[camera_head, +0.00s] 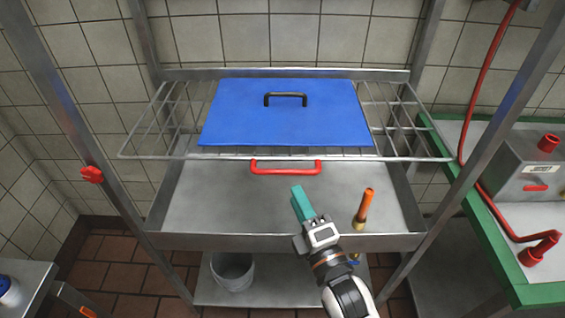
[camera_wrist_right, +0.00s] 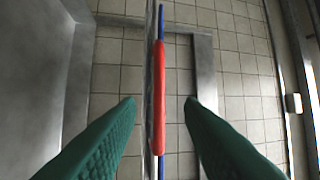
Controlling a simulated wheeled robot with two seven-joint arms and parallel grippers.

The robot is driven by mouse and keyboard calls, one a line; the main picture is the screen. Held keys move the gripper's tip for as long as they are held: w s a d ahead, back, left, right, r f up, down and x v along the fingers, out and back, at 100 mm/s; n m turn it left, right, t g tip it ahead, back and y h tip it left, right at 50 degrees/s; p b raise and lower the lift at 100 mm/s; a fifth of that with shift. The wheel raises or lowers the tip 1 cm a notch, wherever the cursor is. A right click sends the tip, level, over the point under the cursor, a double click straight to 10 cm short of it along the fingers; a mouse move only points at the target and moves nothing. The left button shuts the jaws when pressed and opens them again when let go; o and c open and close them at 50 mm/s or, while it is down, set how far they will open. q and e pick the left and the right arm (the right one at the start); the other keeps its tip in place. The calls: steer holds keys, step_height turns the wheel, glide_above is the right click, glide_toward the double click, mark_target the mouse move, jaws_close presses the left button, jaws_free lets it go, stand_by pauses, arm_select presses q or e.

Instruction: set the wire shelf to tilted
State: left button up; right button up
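The wire shelf (camera_head: 143,140) spans the metal rack and looks about level. A blue panel (camera_head: 240,115) with a black handle (camera_head: 286,98) lies on it. A red handle (camera_head: 286,168) is at the middle of its front edge. My right gripper (camera_head: 301,202) is in front of and just below that handle, with teal fingers. In the right wrist view the fingers (camera_wrist_right: 160,108) are open and empty. The red handle (camera_wrist_right: 158,85) lines up with the gap between them, seemingly beyond the fingertips; contact is not visible. My left gripper is out of view.
A metal tray (camera_head: 215,205) lies below the wire shelf, with an orange-handled object (camera_head: 363,206) standing on it. A red knob (camera_head: 92,174) is on the left post. A bucket (camera_head: 232,271) stands lower down. A green-edged counter (camera_head: 492,215) is at right.

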steer(key=p+x, duration=0.1)
steer(key=x, duration=0.9)
jaws_close()
steer(key=shift+r, duration=0.1)
